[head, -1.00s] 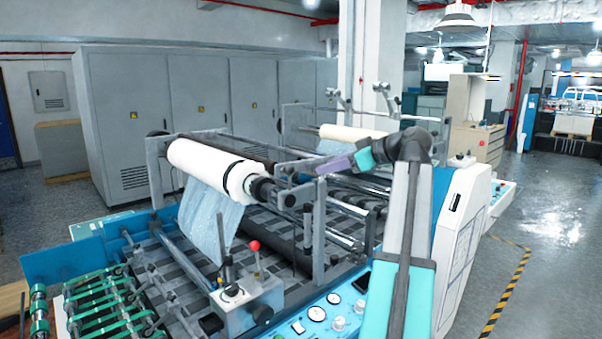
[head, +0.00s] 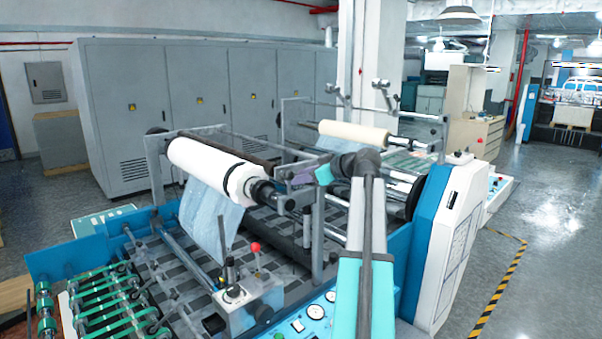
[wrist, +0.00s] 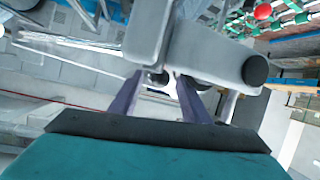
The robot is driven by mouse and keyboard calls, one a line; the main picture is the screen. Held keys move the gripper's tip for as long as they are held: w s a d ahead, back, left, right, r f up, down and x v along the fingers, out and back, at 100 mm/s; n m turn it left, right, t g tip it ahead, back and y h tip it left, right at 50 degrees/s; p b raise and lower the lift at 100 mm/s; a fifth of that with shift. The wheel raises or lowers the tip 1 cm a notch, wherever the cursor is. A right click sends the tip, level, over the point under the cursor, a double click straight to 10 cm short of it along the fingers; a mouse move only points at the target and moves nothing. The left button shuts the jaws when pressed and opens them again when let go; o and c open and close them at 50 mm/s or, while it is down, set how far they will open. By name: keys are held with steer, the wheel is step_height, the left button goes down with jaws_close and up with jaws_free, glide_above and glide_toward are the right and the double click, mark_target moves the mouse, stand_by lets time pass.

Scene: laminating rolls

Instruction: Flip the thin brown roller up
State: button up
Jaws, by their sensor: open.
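A thin dark brown roller (head: 228,147) lies behind the thick white roll (head: 212,167) in the head view, running along it toward the right side frame. Its right end is hard to make out behind the frame parts. My gripper (head: 297,179) is at the right end of the rolls, close to the grey frame bracket. In the wrist view my gripper (wrist: 162,84) has its purple fingers apart, with the grey bracket (wrist: 200,50) just past the tips. A small round end shows between the fingertips. Nothing is clearly held, and I cannot tell contact.
A control box (head: 245,300) with a red-knobbed lever stands in front. A second, cream roll (head: 352,135) sits farther back. The white and blue machine cabinet (head: 455,235) is to the right of my arm. Open floor lies beyond it, beside yellow-black tape (head: 500,285).

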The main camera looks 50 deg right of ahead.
steer(key=shift+w+f, duration=0.15)
steer(key=shift+w, duration=0.1)
jaws_close()
step_height(320, 180, up, 8)
steer(key=d+b, duration=0.2)
steer(key=b, duration=0.3)
steer(key=shift+s, duration=0.15)
stand_by(0.3)
steer(key=shift+d, duration=0.1)
